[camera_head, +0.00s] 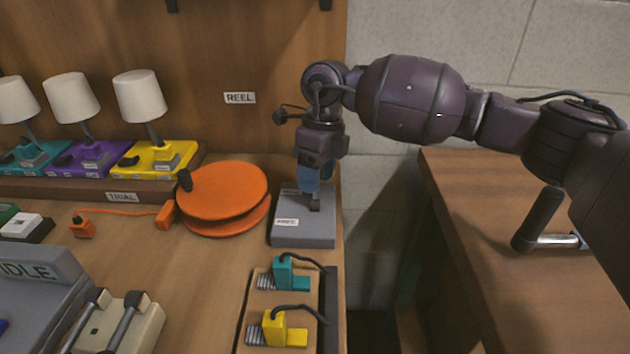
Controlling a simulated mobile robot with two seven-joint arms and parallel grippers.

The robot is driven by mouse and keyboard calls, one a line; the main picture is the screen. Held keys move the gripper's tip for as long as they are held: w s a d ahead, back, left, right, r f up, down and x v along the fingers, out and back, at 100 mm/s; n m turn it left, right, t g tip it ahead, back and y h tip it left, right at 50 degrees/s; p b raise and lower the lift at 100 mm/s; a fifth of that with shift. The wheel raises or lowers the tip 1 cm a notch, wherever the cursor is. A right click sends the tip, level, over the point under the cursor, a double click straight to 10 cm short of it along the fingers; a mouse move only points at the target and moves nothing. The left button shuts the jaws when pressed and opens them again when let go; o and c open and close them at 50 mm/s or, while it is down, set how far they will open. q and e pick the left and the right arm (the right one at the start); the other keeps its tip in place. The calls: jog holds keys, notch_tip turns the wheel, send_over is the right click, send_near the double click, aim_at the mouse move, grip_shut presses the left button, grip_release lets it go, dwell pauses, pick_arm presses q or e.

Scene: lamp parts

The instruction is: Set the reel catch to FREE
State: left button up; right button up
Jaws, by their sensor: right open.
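The reel catch is a grey box (302,229) at the right edge of the bench, beside the orange reel (222,190). A small white label on its near left part is too small to read surely. A short dark lever (315,205) stands on its top. My right gripper (312,192) points down over the box, right at the lever, with its blue fingers open. The fingers hide part of the lever and the box's far side, and I cannot tell whether they touch the lever. My left gripper is out of view.
An orange cord with a plug (82,227) lies left of the reel. A tray with teal (284,272) and yellow (274,328) connectors lies in front of the box. Lamps stand at the back left. A grey IDLE panel (40,268) and a two-lever unit (115,325) are front left.

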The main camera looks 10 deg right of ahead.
jog(key=shift+s+a+f, duration=0.1)
jog(key=shift+s+f, duration=0.05)
jog(key=shift+f, duration=0.55)
